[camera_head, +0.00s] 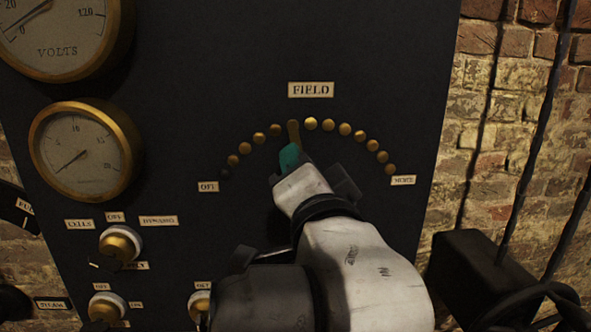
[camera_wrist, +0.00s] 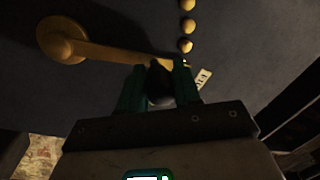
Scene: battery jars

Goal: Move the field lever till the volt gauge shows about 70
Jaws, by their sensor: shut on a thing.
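The field lever (camera_head: 293,132) is a brass arm under the FIELD label, pointing nearly straight up on its arc of brass studs, slightly left of the label's middle. The wrist view shows the lever (camera_wrist: 115,53) running from its round hub. My gripper (camera_head: 290,158), with green fingers, covers the lower lever in the head view. In the wrist view my gripper (camera_wrist: 160,88) is shut on the lever's dark knob (camera_wrist: 160,75). The volt gauge (camera_head: 58,45) is cut off at the upper left. Its needle appears to point low, between 0 and 20.
OFF (camera_head: 208,187) marks the left end of the stud arc, and another label (camera_head: 403,181) marks the right end. A second gauge (camera_head: 85,150) sits below the volt gauge. Knobs (camera_head: 120,243) lie lower left. A dark box (camera_head: 470,275) with cables stands at right.

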